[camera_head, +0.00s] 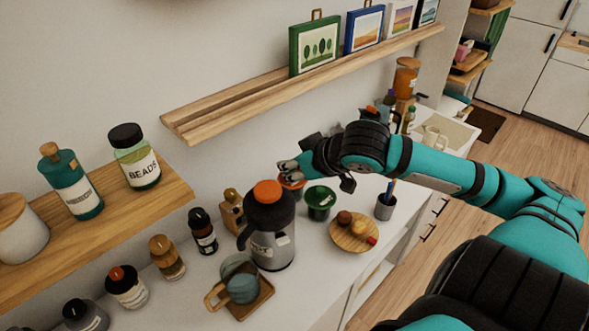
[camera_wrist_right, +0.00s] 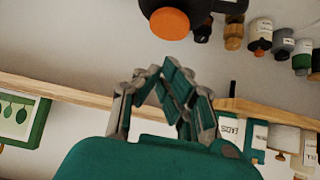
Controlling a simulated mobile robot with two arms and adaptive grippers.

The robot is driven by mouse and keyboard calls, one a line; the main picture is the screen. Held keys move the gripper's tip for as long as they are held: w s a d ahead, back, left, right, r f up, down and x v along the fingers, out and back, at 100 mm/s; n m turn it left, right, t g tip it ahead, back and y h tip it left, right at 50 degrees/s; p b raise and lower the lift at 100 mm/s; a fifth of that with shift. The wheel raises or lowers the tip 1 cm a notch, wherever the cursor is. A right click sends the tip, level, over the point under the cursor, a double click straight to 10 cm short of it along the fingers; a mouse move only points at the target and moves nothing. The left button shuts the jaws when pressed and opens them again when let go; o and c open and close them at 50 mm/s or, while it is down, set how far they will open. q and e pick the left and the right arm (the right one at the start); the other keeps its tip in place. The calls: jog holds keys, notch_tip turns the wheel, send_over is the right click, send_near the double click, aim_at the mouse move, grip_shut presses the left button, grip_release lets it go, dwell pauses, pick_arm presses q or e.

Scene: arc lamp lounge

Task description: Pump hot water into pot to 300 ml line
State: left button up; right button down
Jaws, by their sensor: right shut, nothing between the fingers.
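A silver pump flask (camera_head: 272,245) with a black top and an orange round button (camera_head: 267,191) stands upright on the white counter. A blue-grey pot (camera_head: 243,288) with a wooden handle sits on a small wooden tray (camera_head: 262,301) just in front of the flask. Its fill line and water level are too small to read. My right gripper (camera_head: 286,171) is shut and empty, above and a little behind the orange button, apart from it. In the right wrist view its closed fingers (camera_wrist_right: 155,73) show below the orange button (camera_wrist_right: 170,23). My left gripper is not in view.
A green lidded canister (camera_head: 319,203), a round wooden plate (camera_head: 354,233) with small items and a grey pen cup (camera_head: 385,207) stand right of the flask. Several bottles, including a dark one (camera_head: 203,232), stand left. A wooden shelf (camera_head: 200,115) with framed pictures hangs above.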

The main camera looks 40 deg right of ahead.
jog(key=shift+v, duration=0.8)
